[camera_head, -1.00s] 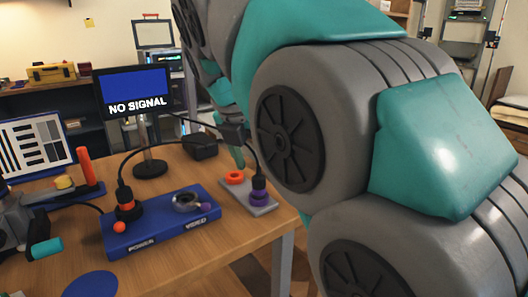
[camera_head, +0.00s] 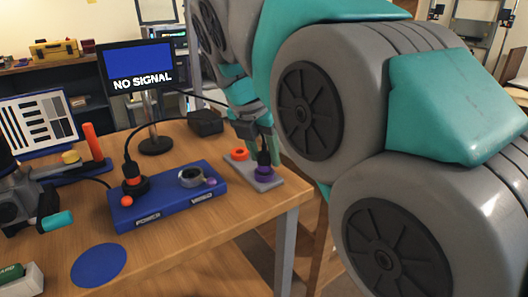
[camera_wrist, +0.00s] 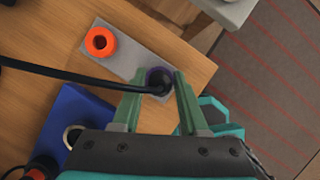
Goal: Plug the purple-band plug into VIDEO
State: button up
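The purple-band plug (camera_head: 264,160) stands upright on the right side of a grey holder plate (camera_head: 267,185), with its cable running off the top. In the wrist view the plug (camera_wrist: 159,80) is between the two green fingertips of my gripper (camera_wrist: 160,76). The fingers are apart, and narrow gaps seem to show beside the plug. In the head view my gripper (camera_head: 262,140) is low over the plate, partly hidden. The blue box (camera_head: 165,205) has an empty ringed VIDEO socket (camera_head: 191,177) beside a purple dot, and a POWER socket holding an orange-band plug (camera_head: 133,180).
An orange ring (camera_head: 240,154) is on the plate's other end. A monitor (camera_head: 137,68) reads NO SIGNAL. A black cable (camera_wrist: 75,75) crosses the plate. A black box (camera_head: 205,122) stands behind. The table's front edge has free room by a blue disc (camera_head: 99,265).

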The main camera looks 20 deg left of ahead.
aim_at(263, 152)
grip_shut()
dwell(0.6)
jog(key=shift+r, duration=1.05)
dwell(1.0)
jog(key=shift+r, duration=2.05)
